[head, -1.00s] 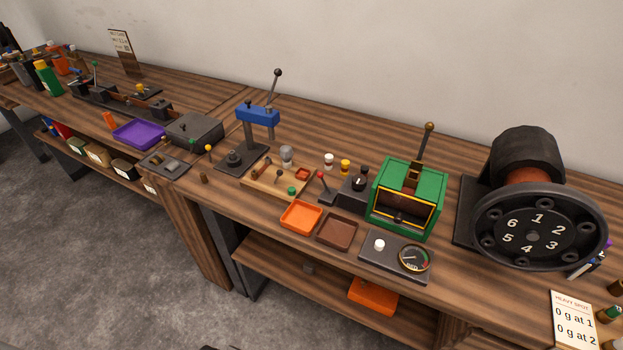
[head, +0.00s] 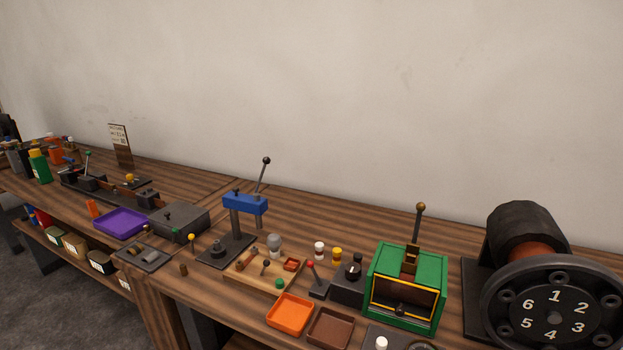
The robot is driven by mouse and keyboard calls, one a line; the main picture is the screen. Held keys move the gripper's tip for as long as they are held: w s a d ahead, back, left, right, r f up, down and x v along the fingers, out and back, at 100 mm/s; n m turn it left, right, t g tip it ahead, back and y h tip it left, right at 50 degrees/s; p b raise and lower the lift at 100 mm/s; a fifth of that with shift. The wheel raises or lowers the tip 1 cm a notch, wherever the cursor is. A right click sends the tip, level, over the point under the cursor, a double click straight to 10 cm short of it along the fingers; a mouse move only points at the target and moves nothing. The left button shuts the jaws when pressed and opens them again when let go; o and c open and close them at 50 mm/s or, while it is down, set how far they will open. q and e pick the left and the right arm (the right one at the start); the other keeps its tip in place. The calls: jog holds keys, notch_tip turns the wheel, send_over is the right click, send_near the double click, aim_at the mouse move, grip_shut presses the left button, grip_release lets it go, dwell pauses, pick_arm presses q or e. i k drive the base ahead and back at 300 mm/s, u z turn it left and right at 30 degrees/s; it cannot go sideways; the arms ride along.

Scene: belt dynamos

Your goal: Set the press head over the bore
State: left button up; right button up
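The press (head: 235,227) stands upright on the bench, left of the picture's middle. Its blue head (head: 245,204) sits at the top of a dark column, with a long lever (head: 262,178) ending in a dark ball that leans up to the right. A grey ram (head: 258,217) hangs below the right part of the head. The dark base plate (head: 226,250) carries a raised round dark piece (head: 219,248) at its left; I cannot make out a bore in it. The ram appears to the right of that piece. Neither of my grippers is in view.
A wooden tray (head: 241,279) with small parts, an orange tray (head: 290,314) and a brown tray (head: 330,328) lie right of the press. A green housing (head: 407,285) and a large numbered wheel (head: 553,312) stand farther right. A dark grey block (head: 180,219) and purple tray (head: 121,222) lie left.

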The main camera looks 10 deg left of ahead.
aim_at(235, 201)
jog(key=z, duration=1.8)
jog(key=k, duration=0.75)
jog(key=u, duration=1.2)
jog(key=i, duration=0.5)
